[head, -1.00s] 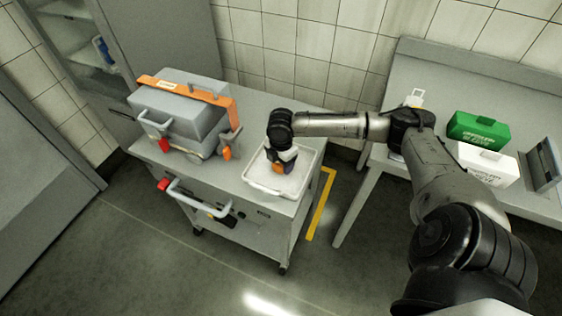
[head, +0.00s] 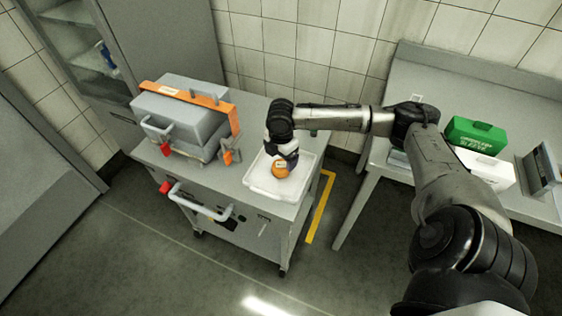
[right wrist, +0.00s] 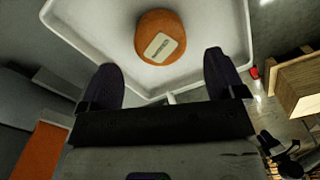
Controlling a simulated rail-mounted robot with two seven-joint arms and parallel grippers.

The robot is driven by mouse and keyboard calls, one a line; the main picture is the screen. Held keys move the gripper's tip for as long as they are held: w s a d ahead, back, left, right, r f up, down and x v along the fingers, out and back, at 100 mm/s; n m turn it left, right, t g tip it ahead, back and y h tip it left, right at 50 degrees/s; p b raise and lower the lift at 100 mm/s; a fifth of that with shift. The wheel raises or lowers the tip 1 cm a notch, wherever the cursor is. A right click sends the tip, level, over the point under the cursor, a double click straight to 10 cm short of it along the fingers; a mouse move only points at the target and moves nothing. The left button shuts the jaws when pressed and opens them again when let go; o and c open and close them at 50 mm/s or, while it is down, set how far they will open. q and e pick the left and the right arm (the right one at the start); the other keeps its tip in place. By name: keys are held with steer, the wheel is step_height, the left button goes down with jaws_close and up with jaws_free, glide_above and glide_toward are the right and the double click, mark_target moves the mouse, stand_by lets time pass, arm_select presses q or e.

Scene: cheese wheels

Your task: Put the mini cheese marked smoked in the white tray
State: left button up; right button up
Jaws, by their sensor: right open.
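The mini cheese (head: 280,170) is a small orange round with a pale label. It sits inside the white tray (head: 262,188) on the cart top. In the right wrist view the cheese (right wrist: 160,38) rests on the floor of the tray (right wrist: 90,55), its label facing the camera; the label's writing is too small to read. My right gripper (head: 284,152) is over the tray, just behind and above the cheese. In the right wrist view my right gripper (right wrist: 168,80) is open, its fingers apart and clear of the cheese. My left gripper is not in view.
A grey case with an orange strap (head: 190,115) stands on the cart (head: 225,172) left of the tray. A bench at the right holds a green box (head: 476,134) and a white box (head: 490,168). A yellow floor line (head: 320,208) runs beside the cart.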

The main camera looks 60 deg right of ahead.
mark_target(281, 165)
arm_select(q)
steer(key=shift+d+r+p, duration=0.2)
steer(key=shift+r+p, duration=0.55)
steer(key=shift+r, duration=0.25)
arm_select(e)
step_height(281, 165, up, 7)
steer(key=shift+f, duration=0.1)
